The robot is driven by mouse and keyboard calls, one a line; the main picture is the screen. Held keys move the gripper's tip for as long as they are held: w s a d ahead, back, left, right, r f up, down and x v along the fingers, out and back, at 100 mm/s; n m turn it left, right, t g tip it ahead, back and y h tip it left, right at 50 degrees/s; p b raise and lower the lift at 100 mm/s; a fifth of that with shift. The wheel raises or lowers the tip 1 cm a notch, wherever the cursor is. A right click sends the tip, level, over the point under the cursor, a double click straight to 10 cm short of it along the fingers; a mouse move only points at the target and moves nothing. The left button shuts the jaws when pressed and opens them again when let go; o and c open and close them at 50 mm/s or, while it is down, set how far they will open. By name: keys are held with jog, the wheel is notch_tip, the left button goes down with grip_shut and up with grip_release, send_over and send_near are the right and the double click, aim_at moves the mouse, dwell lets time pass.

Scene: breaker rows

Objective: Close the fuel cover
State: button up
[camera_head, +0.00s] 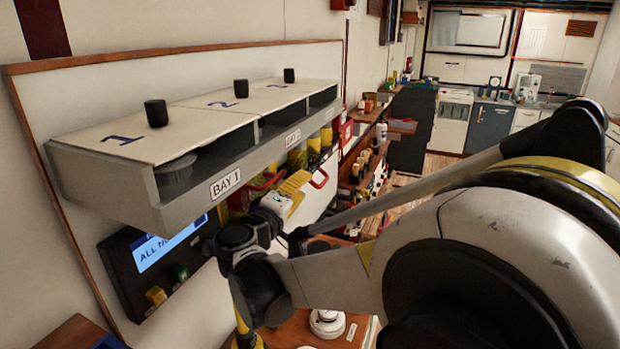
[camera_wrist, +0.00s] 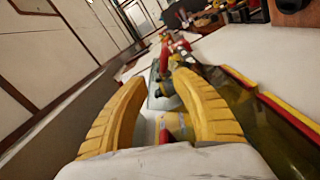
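I cannot pick out a part marked as the fuel cover. A long grey wall box (camera_head: 150,178) marked BAY 1 has a pale top numbered 1 and 2, with black knobs (camera_head: 156,112) standing on it. Its front openings show dark insides; a round grey ribbed part (camera_head: 176,170) sits in the first. My gripper (camera_head: 296,183) is below and in front of this box, near red handles (camera_head: 319,178). In the wrist view its yellow fingers (camera_wrist: 166,78) stand apart. A dark part (camera_wrist: 167,92) shows between or beyond them; contact cannot be told.
A black panel with a lit blue screen (camera_head: 168,246) is on the wall under the box. Shelves with bottles (camera_head: 370,150) and yellow-lidded jars stand farther along the wall. A low brown surface holds a white round device (camera_head: 327,323). Floor shows at the back.

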jog(key=v, duration=0.4)
jog(key=shift+s+a, duration=0.1)
jog(key=shift+s, duration=0.2)
